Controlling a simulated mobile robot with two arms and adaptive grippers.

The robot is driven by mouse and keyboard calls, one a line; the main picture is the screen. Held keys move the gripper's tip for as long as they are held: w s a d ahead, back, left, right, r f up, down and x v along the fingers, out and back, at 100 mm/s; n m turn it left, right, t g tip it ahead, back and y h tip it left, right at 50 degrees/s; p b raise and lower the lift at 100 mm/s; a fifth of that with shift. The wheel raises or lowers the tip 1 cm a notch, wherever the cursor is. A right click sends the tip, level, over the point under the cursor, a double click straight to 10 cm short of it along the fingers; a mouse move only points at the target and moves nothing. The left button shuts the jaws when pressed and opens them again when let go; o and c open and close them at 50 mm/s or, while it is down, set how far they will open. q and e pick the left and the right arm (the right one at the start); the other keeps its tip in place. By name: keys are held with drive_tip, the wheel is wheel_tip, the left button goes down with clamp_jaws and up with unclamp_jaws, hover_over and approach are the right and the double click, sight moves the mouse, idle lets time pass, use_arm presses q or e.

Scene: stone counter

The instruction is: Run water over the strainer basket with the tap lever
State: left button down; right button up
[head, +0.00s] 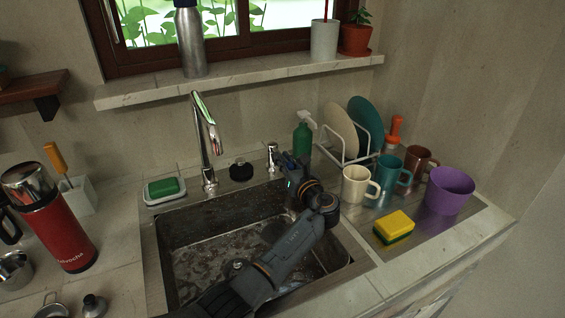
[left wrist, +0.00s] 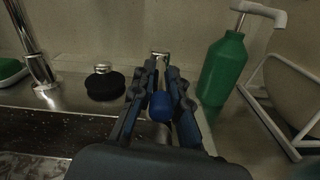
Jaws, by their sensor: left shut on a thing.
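The tap's curved chrome spout (head: 205,125) rises behind the sink, with no water stream visible from it. A short chrome post, which I take as the tap lever (head: 272,152), stands to its right. My left gripper (head: 284,162) is at this post, shut on it. In the left wrist view the lever's chrome top (left wrist: 160,56) shows between the fingertips of the left gripper (left wrist: 161,72). A blue rounded piece (left wrist: 160,106) lies between the fingers. A small metal knob in the sink (head: 237,265) may be the strainer basket; my arm partly covers the sink. My right gripper is not in view.
Mugs, a purple cup (head: 450,190) and a sponge (head: 393,226) stand right. A black stopper (head: 240,170) sits behind the sink; a red flask (head: 50,220) stands left.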

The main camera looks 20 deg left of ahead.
use_arm(q)
drive_tip(key=shift+r, duration=0.1)
drive_tip(key=c, duration=1.3)
unclamp_jaws()
drive_tip(key=shift+w, duration=0.1)
drive_tip(key=shift+c, duration=0.2)
wheel_tip(320, 180, up, 10)
drive_tip(key=shift+f, duration=0.1)
